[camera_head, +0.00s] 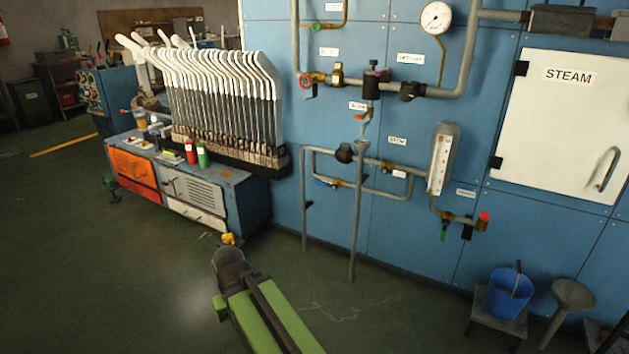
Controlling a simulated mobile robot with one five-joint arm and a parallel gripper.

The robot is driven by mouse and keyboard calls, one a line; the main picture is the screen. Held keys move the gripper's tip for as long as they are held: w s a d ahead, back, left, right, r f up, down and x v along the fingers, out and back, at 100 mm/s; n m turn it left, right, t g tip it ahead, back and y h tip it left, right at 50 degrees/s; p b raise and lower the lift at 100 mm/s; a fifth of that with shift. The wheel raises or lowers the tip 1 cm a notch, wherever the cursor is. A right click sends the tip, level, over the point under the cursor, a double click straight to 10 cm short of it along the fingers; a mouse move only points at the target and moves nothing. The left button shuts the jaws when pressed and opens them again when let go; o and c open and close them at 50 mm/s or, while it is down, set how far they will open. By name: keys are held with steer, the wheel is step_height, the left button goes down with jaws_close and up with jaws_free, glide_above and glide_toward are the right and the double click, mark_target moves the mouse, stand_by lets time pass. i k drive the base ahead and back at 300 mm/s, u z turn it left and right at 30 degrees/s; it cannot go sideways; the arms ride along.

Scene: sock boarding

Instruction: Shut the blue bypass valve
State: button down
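A small blue lever (322,182) sits on the lower pipe of the bypass loop, low on the blue wall panel, left of a brass fitting (334,183). The lever seems to lie along the pipe, but it is too small to be sure. My gripper (229,239) is at the end of my green arm, low over the floor, left of and apart from the pipework. Only its small yellow-orange tip shows past the dark wrist. Its fingers cannot be made out, and nothing is seen held.
A vertical pipe (355,235) stands in front of the loop, just right of the lever. A workbench with orange drawers (134,167) is at left. A blue bucket (509,294) on a stool and a funnel (573,294) stand at right. The floor before the panel is clear.

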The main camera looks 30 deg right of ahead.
mark_target(334, 187)
steer(key=u, duration=0.2)
steer(key=i, duration=1.45)
steer(key=u, duration=0.1)
